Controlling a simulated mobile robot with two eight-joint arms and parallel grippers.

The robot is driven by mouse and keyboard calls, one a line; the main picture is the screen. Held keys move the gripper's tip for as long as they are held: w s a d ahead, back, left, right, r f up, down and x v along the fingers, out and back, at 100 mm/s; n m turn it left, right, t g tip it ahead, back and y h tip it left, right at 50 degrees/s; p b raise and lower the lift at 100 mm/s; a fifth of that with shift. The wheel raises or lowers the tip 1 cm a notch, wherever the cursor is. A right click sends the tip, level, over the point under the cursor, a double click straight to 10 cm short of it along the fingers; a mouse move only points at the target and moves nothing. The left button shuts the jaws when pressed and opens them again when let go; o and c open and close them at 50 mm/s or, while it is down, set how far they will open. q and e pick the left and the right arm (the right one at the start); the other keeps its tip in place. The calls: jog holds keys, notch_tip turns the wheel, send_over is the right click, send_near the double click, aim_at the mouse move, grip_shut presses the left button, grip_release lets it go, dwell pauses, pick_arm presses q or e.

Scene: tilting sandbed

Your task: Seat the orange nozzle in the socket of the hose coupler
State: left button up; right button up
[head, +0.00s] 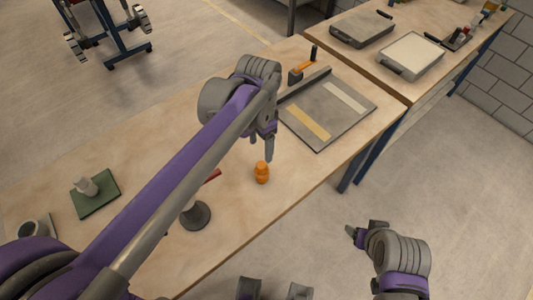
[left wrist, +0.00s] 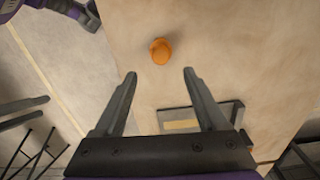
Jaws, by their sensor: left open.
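The orange nozzle (head: 262,173) stands on the wooden table near its front edge. My left gripper (head: 269,148) is just above and behind it in the head view. In the left wrist view the nozzle (left wrist: 160,51) lies just beyond the open fingertips (left wrist: 160,74), roughly centred between them and not held. A pale grey fitting (head: 87,186) on a green plate at the left may be the hose coupler; its socket is too small to make out. My right gripper (head: 354,233) is off the table over the floor, its jaws unclear.
A dark grey flared piece (head: 195,215) stands left of the nozzle, with a red bar (head: 211,175) behind it. A grey cup (head: 35,228) is far left. A grey board (head: 325,110) and an orange-handled tool (head: 302,69) lie behind. Table around the nozzle is clear.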

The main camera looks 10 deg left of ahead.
aim_at(261, 164)
pick_arm(q)
jog(key=f, duration=0.5)
jog(key=shift+s+f, duration=0.1)
jog(key=shift+s, duration=0.15)
jog(key=shift+w+f+b, duration=0.15)
jog(key=shift+w+f, duration=0.05)
jog(key=shift+f, duration=1.2)
jog(key=shift+w+f+b, duration=0.15)
jog(key=shift+f, duration=1.2)
grip_shut()
